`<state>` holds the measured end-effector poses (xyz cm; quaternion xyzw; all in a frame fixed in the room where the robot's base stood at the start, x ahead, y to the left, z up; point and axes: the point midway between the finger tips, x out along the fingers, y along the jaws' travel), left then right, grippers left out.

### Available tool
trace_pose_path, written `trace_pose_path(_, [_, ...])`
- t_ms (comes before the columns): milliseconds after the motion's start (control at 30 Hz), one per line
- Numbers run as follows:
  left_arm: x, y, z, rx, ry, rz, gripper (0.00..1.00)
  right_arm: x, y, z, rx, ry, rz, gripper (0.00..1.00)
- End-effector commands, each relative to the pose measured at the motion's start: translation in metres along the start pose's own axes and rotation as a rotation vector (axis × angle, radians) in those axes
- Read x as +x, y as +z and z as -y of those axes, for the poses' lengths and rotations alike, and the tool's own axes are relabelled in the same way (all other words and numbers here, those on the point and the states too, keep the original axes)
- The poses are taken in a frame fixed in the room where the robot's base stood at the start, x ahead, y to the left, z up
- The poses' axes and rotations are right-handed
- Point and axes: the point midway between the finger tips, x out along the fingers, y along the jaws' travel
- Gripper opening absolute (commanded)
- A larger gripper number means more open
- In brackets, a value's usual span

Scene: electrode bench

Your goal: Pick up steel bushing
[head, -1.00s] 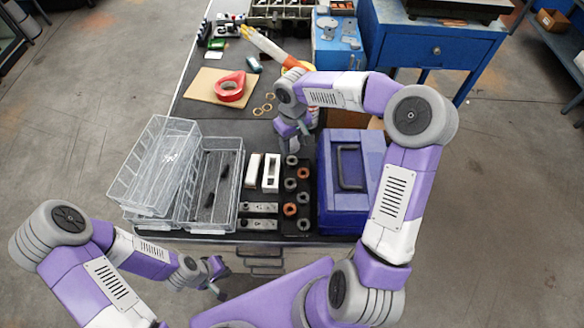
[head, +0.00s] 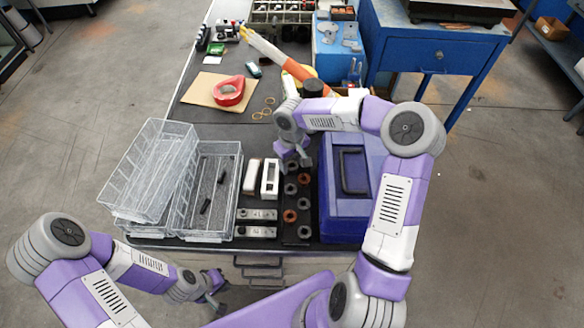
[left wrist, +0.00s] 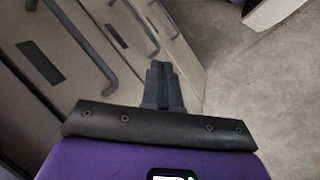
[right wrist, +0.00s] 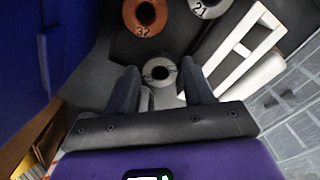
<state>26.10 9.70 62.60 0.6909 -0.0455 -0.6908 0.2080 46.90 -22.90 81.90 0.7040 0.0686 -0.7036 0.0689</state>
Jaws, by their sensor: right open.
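A grey steel bushing (right wrist: 159,72) stands upright at the end of the black rack (head: 298,240), its hole facing up. In the right wrist view it shows between the two fingertips of my right gripper (right wrist: 160,88), which is open with a finger on either side. In the head view my right gripper (head: 296,164) is over the rack's far end and hides this bushing. A copper bushing marked 32 (right wrist: 145,15) and a steel one marked 21 (right wrist: 205,6) stand just beyond it. My left gripper (head: 213,286) is off the bench's front, fingers together and empty (left wrist: 162,85).
A blue toolbox (head: 345,222) stands close right of the rack. White blocks (head: 270,178) and metal plates (head: 257,232) lie left of it. Red tape (head: 229,92) lies on cardboard behind.

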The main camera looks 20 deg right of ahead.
Motion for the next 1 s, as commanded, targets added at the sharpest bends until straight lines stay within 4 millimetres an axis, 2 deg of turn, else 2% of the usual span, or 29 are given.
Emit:
trace_pose_path(67, [0.000,0.000,0.000,0.000,0.000,0.000,0.00,-0.001,0.000,0.000,0.000,0.000,0.000,0.52])
trace_pose_path(367, [0.000,0.000,0.000,0.000,0.000,0.000,0.00,-0.001,0.000,0.000,0.000,0.000,0.000,0.06])
trace_pose_path(667, [-0.002,0.000,-0.001,0.000,0.000,0.000,0.00,-0.006,0.000,0.000,0.000,0.001,-0.001,0.06])
trace_pose_path(767, [-0.006,0.000,-0.002,0.000,0.000,0.000,0.00,-0.021,-0.001,0.000,-0.001,0.003,-0.003,0.06])
trace_pose_path(867, [-0.013,0.001,-0.005,0.000,0.000,0.000,0.00,-0.043,-0.001,0.000,0.000,0.003,-0.005,0.06])
trace_pose_path(1000, [-0.024,0.001,-0.009,0.000,0.000,0.000,0.00,-0.083,-0.001,0.000,0.001,0.004,-0.005,0.06])
